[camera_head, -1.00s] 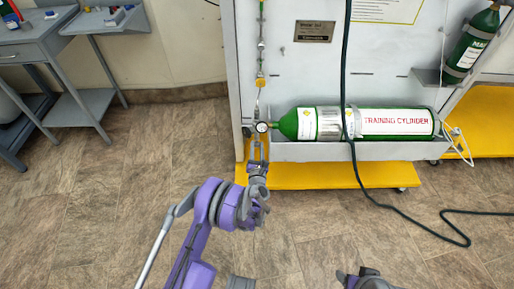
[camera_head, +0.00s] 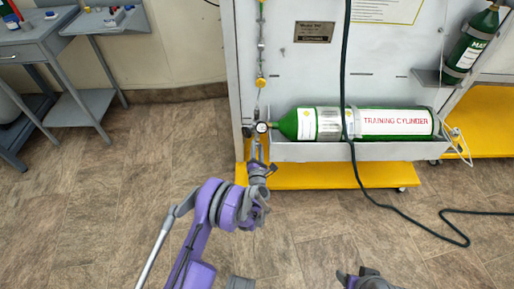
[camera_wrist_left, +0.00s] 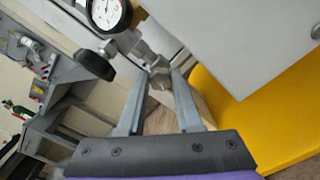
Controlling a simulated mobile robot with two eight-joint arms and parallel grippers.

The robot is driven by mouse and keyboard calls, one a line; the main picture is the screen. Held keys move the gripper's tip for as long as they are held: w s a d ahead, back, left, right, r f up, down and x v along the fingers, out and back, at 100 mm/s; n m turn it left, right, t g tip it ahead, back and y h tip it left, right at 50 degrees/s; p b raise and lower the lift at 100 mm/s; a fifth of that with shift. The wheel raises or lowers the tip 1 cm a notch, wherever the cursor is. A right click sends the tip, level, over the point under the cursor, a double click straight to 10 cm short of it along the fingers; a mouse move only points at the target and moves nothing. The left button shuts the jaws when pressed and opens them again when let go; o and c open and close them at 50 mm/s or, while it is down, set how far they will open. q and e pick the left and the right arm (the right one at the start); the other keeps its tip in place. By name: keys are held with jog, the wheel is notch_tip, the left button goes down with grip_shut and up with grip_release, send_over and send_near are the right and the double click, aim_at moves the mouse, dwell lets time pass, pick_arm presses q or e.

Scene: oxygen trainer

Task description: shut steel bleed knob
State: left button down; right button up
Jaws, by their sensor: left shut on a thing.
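My left gripper (camera_head: 257,150) reaches up to the fittings just below the pressure gauge (camera_head: 262,127), at the left end of the green training cylinder (camera_head: 385,122). In the left wrist view, its two fingers (camera_wrist_left: 160,77) are shut on the small steel bleed knob (camera_wrist_left: 158,74), which they partly hide. The gauge also shows there (camera_wrist_left: 108,12), with a round black knob (camera_wrist_left: 95,64) to the left, apart from the fingers. My right gripper (camera_head: 366,276) shows only in part at the bottom edge, and its fingers cannot be made out.
The cylinder lies in a grey tray (camera_head: 330,152) on a panel above a yellow base (camera_head: 330,176). A dark green hose (camera_head: 346,70) hangs in front of the cylinder and runs onto the floor. A grey workbench (camera_head: 35,42) stands at the left. The floor between is clear.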

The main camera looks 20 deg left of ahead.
pick_arm(q)
jog(key=shift+f+m+p, duration=0.15)
jog(key=shift+m+p, duration=0.15)
jog(key=shift+m, duration=14.8)
jog(key=c, duration=0.6)
grip_release()
jog(key=shift+s, duration=0.15)
jog(key=p+v, duration=0.1)
jog(key=v, duration=0.9)
jog(key=shift+s+p, duration=0.3)
jog(key=shift+p, duration=0.1)
